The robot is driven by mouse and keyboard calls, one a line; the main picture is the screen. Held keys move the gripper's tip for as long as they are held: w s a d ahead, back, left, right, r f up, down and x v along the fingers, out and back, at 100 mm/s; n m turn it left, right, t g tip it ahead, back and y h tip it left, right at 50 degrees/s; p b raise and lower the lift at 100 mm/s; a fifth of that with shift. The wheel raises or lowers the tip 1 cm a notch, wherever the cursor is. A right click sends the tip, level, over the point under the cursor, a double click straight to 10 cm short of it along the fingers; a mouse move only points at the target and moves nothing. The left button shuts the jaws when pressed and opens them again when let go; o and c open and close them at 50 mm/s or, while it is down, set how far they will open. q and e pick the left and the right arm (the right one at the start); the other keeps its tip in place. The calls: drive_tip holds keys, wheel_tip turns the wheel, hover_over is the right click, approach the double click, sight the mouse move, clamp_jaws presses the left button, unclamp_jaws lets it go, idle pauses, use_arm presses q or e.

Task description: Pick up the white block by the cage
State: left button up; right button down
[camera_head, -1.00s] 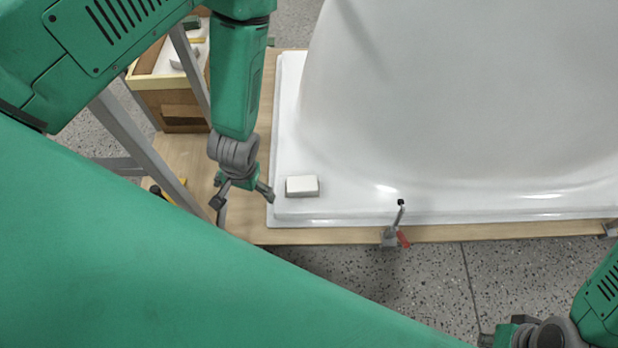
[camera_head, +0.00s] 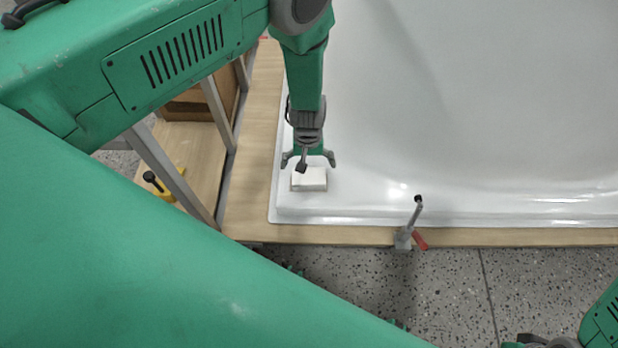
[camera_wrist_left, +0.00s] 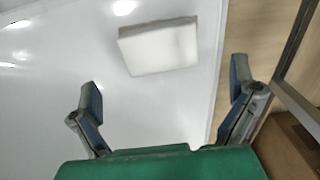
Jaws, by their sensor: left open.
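The white block (camera_head: 309,180) lies on the flat rim of the white bathtub shell (camera_head: 400,212), near its lower left corner. My left gripper (camera_head: 308,161) is open and empty, right at the block's far edge in the head view, its fingers spread to either side. In the left wrist view the block (camera_wrist_left: 160,46) lies beyond and between the two open fingertips (camera_wrist_left: 166,82), apart from them. I cannot tell how high the fingers are above the rim. Of my right arm only the wrist shows at the lower right; its fingers are out of the picture. No clear cage shows.
Grey metal bars (camera_head: 172,172) stand left of the shell, with a brown box (camera_head: 186,110) behind and a yellow tool (camera_head: 163,192) on the wood. The rim between block and clamp is clear.

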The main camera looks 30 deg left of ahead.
sight(309, 175)
use_arm(q)
wheel_tip(309, 175, down, 2)
drive_tip(key=shift+f+b, duration=0.1)
drive_tip(key=shift+b, duration=0.2)
wheel_tip(309, 175, down, 5)
drive_tip(key=b, duration=0.3)
drive_tip(key=shift+w, duration=0.15)
drive_tip(key=c, duration=0.7)
